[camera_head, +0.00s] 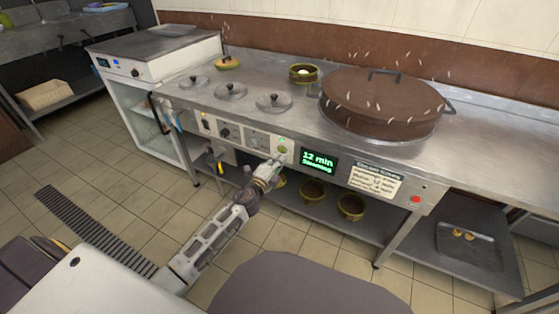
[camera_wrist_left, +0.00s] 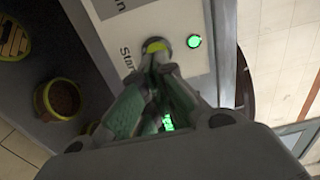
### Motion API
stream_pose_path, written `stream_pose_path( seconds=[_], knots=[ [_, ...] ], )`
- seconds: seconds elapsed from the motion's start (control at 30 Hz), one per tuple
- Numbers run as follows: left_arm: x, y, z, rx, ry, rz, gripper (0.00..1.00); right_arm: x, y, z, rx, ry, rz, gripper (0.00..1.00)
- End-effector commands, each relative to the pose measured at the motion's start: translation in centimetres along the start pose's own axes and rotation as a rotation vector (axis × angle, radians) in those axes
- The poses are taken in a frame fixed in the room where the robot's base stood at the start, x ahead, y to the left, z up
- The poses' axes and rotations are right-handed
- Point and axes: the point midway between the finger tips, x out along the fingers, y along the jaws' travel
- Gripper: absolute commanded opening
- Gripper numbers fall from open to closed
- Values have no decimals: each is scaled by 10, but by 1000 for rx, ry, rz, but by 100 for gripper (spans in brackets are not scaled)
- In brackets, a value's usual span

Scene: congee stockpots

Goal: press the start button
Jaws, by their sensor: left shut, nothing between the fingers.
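The start button (camera_head: 282,150) is on the front panel of the steel counter, left of a lit display (camera_head: 319,161) reading "12 min Steaming". In the left wrist view, the round yellow-green button (camera_wrist_left: 155,45) sits by a "Start" label, with a lit green lamp (camera_wrist_left: 193,41) beside it. My left gripper (camera_head: 276,160) is shut and empty, its fingertips right at the button. In the left wrist view, the left gripper's tips (camera_wrist_left: 157,62) cover the button's lower part. I cannot tell whether they touch or press it. My right gripper is not in view.
A large brown-lidded steamer (camera_head: 382,100) stands on the counter, with pale streaks around it. A red button (camera_head: 415,199) is at the panel's right. Small lids (camera_head: 231,91) lie at the left. Bowls (camera_head: 350,207) sit on the shelf below. The floor in front is partly clear.

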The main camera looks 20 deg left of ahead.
Motion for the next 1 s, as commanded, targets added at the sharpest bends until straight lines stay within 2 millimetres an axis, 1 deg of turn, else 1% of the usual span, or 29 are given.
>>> stream_pose_path(
  seconds=[0.1,0.6,1.0],
  knots=[
    [0,0,2,0,1,0,0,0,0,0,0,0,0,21],
    [-18,1,1,-1,1,1,0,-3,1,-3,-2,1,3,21],
    [-48,1,1,-1,1,2,0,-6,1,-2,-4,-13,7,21]
  ],
)
